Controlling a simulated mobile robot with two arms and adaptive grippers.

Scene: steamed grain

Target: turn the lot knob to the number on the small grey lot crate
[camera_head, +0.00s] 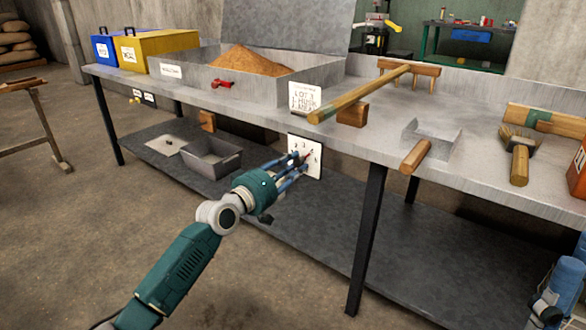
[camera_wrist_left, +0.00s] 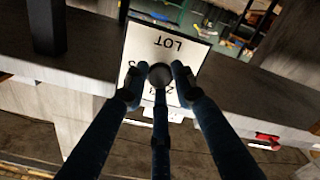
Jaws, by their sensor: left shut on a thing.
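The lot knob (camera_wrist_left: 160,75) is a dark round piece on a white plate (camera_wrist_left: 185,48) marked LOT, upside down in the left wrist view. In the head view the plate (camera_head: 317,171) hangs below the bench's front edge, with digits around its middle. My left gripper (camera_head: 301,161) is shut on the knob; its fingers hide part of the dial, so the setting is unclear. A small grey bin (camera_head: 228,162) stands on the lower shelf and a small grey open box (camera_head: 446,130) on the bench. I see no readable number on either.
A card (camera_head: 305,100) reading LOT 3 stands on the bench beside a large grain tray (camera_head: 190,78). A wooden-handled tool (camera_head: 355,95) lies across the bench. A brush (camera_head: 518,152) and a wooden handle (camera_head: 415,157) lie near the front edge. A dark bench leg (camera_head: 367,235) stands right of the plate.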

